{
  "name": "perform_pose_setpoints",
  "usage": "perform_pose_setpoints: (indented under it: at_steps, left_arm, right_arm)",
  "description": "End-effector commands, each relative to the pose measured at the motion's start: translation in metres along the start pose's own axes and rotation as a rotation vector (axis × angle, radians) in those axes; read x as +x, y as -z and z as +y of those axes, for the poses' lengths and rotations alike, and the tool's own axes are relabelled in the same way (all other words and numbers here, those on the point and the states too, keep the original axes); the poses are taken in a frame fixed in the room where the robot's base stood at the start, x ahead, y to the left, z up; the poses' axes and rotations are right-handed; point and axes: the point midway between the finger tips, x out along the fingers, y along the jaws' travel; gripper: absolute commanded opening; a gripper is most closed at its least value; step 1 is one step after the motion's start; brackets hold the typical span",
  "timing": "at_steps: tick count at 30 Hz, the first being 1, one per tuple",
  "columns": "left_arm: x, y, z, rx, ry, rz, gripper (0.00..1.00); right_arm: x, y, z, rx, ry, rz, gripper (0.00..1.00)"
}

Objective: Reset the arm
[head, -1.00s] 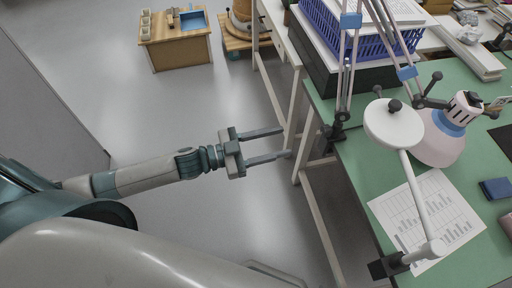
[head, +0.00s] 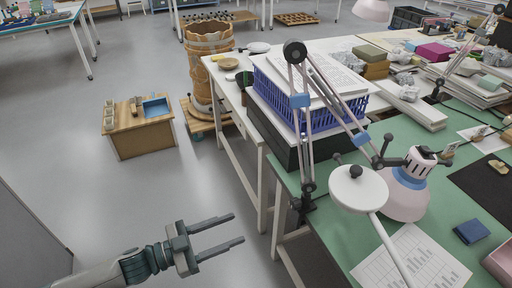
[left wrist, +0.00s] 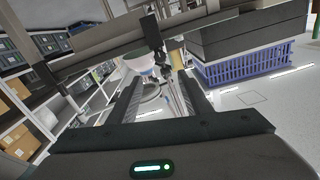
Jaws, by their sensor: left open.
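My left arm comes in from the lower left of the head view. Its gripper (head: 216,237) is open, with two parallel dark fingers pointing right and nothing between them. It is over the grey floor, left of the green-topped table (head: 345,215), and touches nothing that I can see. In the left wrist view the two fingers (left wrist: 165,100) stand apart, with the lamp and table parts beyond them. My right gripper is in neither view.
A jointed lamp (head: 405,195) is clamped to the green table. A blue basket (head: 322,112) with papers stands on a black box behind it. Open floor lies around the gripper.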

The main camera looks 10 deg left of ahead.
Motion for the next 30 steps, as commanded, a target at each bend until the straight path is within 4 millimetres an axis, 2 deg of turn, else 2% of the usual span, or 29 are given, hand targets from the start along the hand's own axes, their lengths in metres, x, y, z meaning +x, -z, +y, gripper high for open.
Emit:
perform_pose_setpoints:
  at_steps: [5, 8, 11, 14, 17, 19, 23, 24, 26, 30]
  left_arm:
    - [0.001, -0.003, -0.002, -0.001, 0.008, -0.005, 0.45]
    - [0.001, -0.013, -0.006, -0.004, 0.036, -0.021, 0.45]
    - [0.003, -0.033, -0.015, -0.011, 0.089, -0.055, 0.45]
    - [0.002, -0.064, -0.025, -0.025, 0.168, -0.111, 0.45]
    - [-0.003, -0.108, -0.035, -0.048, 0.265, -0.197, 0.45]
    - [-0.011, -0.146, -0.036, -0.076, 0.336, -0.275, 0.45]
    - [-0.032, -0.219, -0.025, -0.142, 0.453, -0.440, 0.45]
    - [-0.040, -0.242, -0.016, -0.168, 0.481, -0.494, 0.45]
    - [-0.052, -0.273, 0.001, -0.207, 0.515, -0.575, 0.45]
    - [-0.082, -0.338, 0.054, -0.310, 0.565, -0.759, 0.45]
  right_arm:
    - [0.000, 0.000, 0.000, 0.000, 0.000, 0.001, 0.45]
    - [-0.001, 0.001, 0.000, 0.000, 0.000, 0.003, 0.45]
    - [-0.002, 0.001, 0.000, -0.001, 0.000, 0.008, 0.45]
    - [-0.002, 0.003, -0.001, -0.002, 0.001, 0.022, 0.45]
    - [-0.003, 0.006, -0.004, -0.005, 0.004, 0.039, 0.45]
    - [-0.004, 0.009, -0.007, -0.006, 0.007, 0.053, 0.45]
    - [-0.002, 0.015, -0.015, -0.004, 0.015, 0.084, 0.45]
    - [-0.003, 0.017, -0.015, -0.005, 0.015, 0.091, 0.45]
    - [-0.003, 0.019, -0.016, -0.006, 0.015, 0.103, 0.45]
    - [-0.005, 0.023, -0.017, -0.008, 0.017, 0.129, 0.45]
